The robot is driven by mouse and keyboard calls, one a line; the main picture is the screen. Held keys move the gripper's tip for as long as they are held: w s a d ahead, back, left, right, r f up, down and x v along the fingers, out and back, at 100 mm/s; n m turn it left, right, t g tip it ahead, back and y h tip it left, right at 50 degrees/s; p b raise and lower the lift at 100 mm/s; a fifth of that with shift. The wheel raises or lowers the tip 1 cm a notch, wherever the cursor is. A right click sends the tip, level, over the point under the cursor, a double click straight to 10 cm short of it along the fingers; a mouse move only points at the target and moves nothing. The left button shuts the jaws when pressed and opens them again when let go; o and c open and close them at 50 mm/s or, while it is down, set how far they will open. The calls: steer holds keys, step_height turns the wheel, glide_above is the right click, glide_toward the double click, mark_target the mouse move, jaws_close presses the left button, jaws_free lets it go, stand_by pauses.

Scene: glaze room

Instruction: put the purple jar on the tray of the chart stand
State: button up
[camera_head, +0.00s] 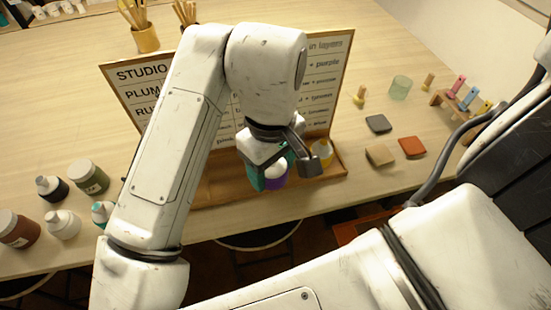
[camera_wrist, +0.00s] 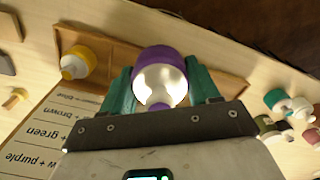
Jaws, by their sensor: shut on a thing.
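The purple jar (camera_head: 276,183), purple with a white part, is between the teal fingers of my gripper (camera_head: 274,171). In the wrist view the jar (camera_wrist: 160,78) fills the space between both fingertips of my gripper (camera_wrist: 161,88). The chart stand (camera_head: 334,68) stands on the table, with its wooden tray (camera_head: 222,194) along its front foot. The jar appears over the tray's middle; I cannot tell whether it touches the tray. The tray (camera_wrist: 98,48) also shows behind the jar in the wrist view. My arm hides much of the chart.
Several jars, including a green one (camera_head: 88,177), stand at the left. Tiles, such as a red one (camera_head: 412,147), and a glass (camera_head: 400,88) lie to the right. The table's front edge is close.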

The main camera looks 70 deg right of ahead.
steer(key=w+d+f, duration=0.1)
steer(key=d+f, duration=0.1)
steer(key=w+d+f, duration=0.1)
steer(key=d+f, duration=0.1)
steer(key=d, duration=0.1)
steer(key=d+f, duration=0.2)
steer(key=shift+w+d+f, duration=0.35)
steer(key=shift+w, duration=0.05)
steer(key=shift+d+f, duration=0.15)
steer(key=shift+f, duration=0.1)
steer(key=shift+w+d+f, duration=0.1)
steer(key=shift+f, duration=0.55)
steer(key=shift+w+d+f, duration=0.1)
steer(key=shift+f, duration=1.05)
steer(key=shift+f, duration=0.15)
steer(key=o, duration=1)
